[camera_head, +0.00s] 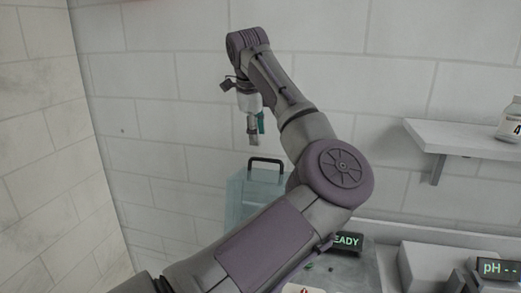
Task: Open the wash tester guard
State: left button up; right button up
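The wash tester guard (242,198) looks like a translucent blue box with a black handle (266,161) on top. It stands near the back wall, and my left arm hides its right and lower parts. My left gripper (254,138) points down above the handle in the picture, with a visible gap between them. Its fingers are small and seen nearly edge-on, so I cannot tell whether they are open or shut. Nothing shows clearly between them. My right gripper is out of view.
A pH display (498,268) and a pale box (428,265) are at lower right. A wall shelf (455,134) holds a white bottle (510,122). White block walls close the back and left.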

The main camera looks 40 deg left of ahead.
aim_at(262, 172)
pick_arm(q)
jog(key=f, duration=0.1)
jog(key=w+f, duration=0.1)
jog(key=w+f+p, duration=0.1)
jog(key=f, duration=0.1)
jog(key=shift+w+a, duration=0.15)
jog(key=shift+w, duration=0.1)
jog(key=shift+p+x, duration=0.3)
jog(key=shift+x, duration=0.9)
jog(key=shift+s+a+f, duration=0.1)
jog(key=shift+a+f, duration=0.15)
jog(key=shift+f, duration=0.35)
jog(key=c, duration=0.7)
grip_shut()
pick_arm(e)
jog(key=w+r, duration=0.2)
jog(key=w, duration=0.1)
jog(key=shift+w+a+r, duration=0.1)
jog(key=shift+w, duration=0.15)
